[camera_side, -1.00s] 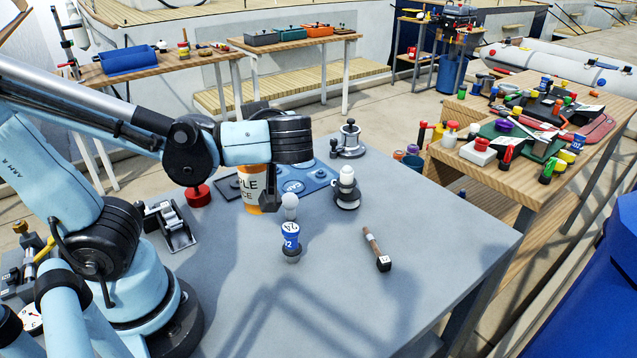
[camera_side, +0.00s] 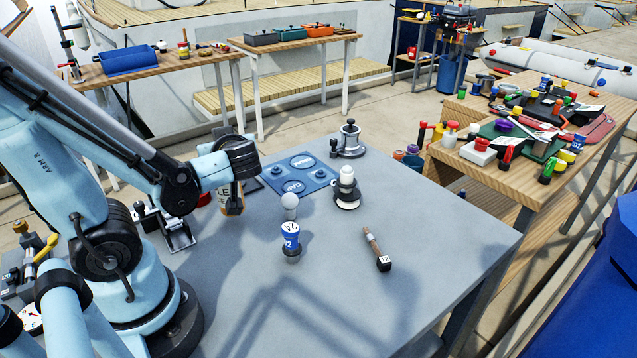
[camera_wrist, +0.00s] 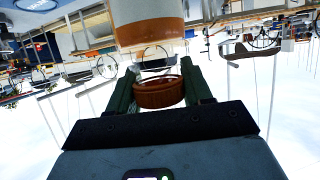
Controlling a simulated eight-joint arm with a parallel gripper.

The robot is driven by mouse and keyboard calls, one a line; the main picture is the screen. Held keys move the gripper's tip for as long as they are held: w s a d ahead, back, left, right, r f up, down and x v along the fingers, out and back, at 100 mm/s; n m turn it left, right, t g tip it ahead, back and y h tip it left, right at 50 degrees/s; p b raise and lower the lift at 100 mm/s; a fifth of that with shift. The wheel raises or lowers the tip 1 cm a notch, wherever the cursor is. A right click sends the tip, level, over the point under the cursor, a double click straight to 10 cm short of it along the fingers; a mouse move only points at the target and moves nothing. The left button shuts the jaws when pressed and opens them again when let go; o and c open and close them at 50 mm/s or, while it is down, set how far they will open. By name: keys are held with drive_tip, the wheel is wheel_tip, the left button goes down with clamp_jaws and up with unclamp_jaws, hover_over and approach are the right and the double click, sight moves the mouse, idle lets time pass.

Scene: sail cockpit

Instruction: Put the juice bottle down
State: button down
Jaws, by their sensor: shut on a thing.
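The juice bottle (camera_side: 232,199), with an orange-and-white label, hangs below my gripper (camera_side: 227,172) at the left part of the grey table (camera_side: 420,262). My gripper is shut on its upper part. In the wrist view the bottle's white and orange-brown body (camera_wrist: 148,22) is at the top, and a round brown part of it sits between the dark fingers of my gripper (camera_wrist: 158,86). The bottle looks slightly tilted in the side view. Whether its base touches the table cannot be told.
A blue panel with round pads (camera_side: 300,175) lies behind and right of the bottle. A blue-labelled item (camera_side: 291,240), a white-topped fitting (camera_side: 347,188), a metal winch-like part (camera_side: 349,140) and a wooden-handled tool (camera_side: 377,250) stand or lie further right. The front right of the table is clear.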

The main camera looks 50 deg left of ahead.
drive_tip(key=shift+f, duration=1.5)
drive_tip(key=shift+c, duration=2.4)
unclamp_jaws()
